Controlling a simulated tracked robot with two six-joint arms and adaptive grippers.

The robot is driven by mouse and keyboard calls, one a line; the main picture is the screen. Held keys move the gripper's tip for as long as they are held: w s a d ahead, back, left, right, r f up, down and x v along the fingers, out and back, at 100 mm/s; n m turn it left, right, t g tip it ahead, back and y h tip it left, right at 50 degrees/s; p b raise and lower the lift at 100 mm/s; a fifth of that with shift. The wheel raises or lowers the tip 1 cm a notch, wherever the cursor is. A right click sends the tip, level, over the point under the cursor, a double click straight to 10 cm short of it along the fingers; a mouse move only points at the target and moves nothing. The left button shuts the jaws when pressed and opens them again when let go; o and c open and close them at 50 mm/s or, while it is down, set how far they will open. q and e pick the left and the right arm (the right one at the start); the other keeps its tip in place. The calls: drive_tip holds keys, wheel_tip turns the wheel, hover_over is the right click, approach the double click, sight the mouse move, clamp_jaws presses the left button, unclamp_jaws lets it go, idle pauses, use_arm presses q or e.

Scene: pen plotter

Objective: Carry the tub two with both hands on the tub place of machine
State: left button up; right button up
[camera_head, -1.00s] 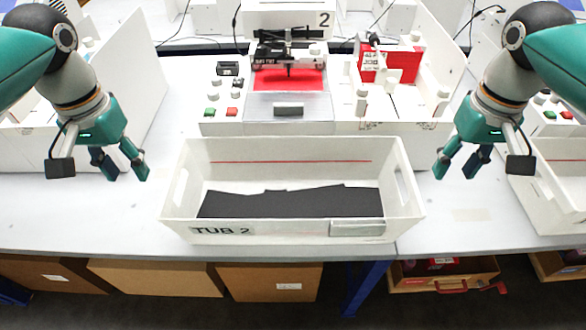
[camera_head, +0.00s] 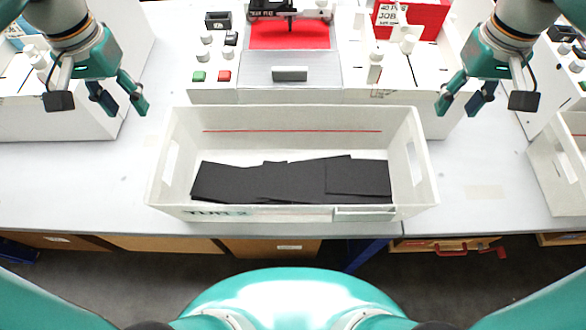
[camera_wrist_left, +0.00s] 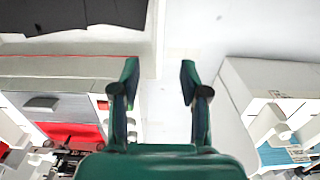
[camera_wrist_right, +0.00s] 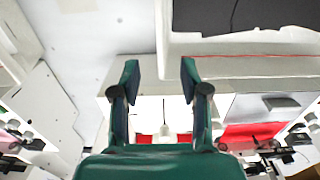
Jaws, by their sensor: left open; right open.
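Tub two (camera_head: 290,213) is a white open box with a "TUB 2" label, standing on the table in the middle of the head view. Dark flat sheets (camera_head: 290,183) lie in it. My left gripper (camera_head: 125,108) is open and empty, left of the tub and apart from it. My right gripper (camera_head: 458,106) is open and empty, right of the tub and apart from it. The tub's wall shows in the left wrist view (camera_wrist_left: 80,48) and the right wrist view (camera_wrist_right: 240,48). Machine two (camera_head: 290,65), with a red bed and silver front plate, stands behind the tub. I cannot tell the tub place's exact outline.
A white machine side (camera_head: 80,115) stands at the left. Another white tub (camera_head: 555,170) is at the right edge. Green and red buttons (camera_head: 212,76) sit on the machine's front. Bare table (camera_head: 95,185) lies left of the tub. The table's front edge is close before the tub.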

sight(159, 151)
use_arm(q)
wheel_tip(159, 151, down, 16)
drive_tip(key=shift+s+f, duration=0.1)
use_arm(e)
wheel_tip(159, 151, down, 16)
drive_tip(key=shift+s+f, duration=0.1)
drive_tip(key=shift+s, duration=0.05)
use_arm(q)
clamp_jaws()
use_arm(e)
clamp_jaws()
